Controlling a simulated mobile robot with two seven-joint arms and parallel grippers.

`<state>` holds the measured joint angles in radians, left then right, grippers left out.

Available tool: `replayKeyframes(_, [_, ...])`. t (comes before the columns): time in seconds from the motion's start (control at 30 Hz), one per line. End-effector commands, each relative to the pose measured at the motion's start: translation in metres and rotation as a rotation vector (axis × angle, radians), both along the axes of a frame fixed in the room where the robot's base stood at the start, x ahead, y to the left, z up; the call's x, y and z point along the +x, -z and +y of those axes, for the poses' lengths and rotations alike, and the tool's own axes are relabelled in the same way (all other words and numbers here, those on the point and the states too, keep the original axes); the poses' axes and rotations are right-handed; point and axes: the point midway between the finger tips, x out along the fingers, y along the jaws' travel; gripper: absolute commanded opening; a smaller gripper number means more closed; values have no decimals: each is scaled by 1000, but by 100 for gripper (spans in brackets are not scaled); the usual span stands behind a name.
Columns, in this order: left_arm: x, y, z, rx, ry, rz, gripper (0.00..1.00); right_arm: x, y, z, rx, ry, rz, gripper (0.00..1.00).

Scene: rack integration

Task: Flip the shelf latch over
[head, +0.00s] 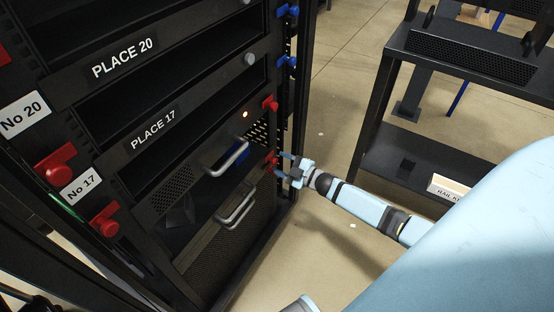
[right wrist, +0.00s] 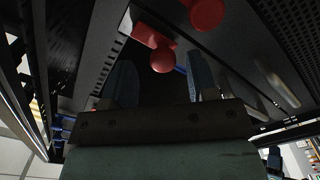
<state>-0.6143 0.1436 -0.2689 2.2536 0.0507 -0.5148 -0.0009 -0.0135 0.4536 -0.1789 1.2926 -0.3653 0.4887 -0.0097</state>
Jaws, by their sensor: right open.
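The rack's right post carries a red latch (head: 271,161) beside the lower silver-handled unit, and another red latch (head: 270,103) higher up. My right gripper (head: 281,164) is open, with its fingers pointing at the lower red latch. In the right wrist view a red latch with a round knob (right wrist: 155,44) shows ahead, between the two blue fingertips in the picture. I cannot tell whether the fingers touch it. A second red knob (right wrist: 206,14) is at the top of that view. My left gripper is not in view.
The black rack (head: 243,207) has blue latches (head: 287,62) higher on its right post and red latches (head: 104,221) on its left post. Silver handles (head: 228,157) stick out in front. A black shelf cart (head: 398,176) stands at right, with open floor between.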

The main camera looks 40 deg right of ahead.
Motion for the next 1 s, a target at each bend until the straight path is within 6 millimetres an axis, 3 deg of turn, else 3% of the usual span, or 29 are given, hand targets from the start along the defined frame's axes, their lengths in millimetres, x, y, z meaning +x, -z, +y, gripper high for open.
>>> replayKeyframes(0.3, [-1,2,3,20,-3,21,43,-69,-1,-29,-2,1,4,53])
replayKeyframes(0.5, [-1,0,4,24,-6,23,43,-96,-1,-41,-1,2,3,53])
replayKeyframes(1.0, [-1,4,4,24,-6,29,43,-104,-1,-45,-1,2,0,53])
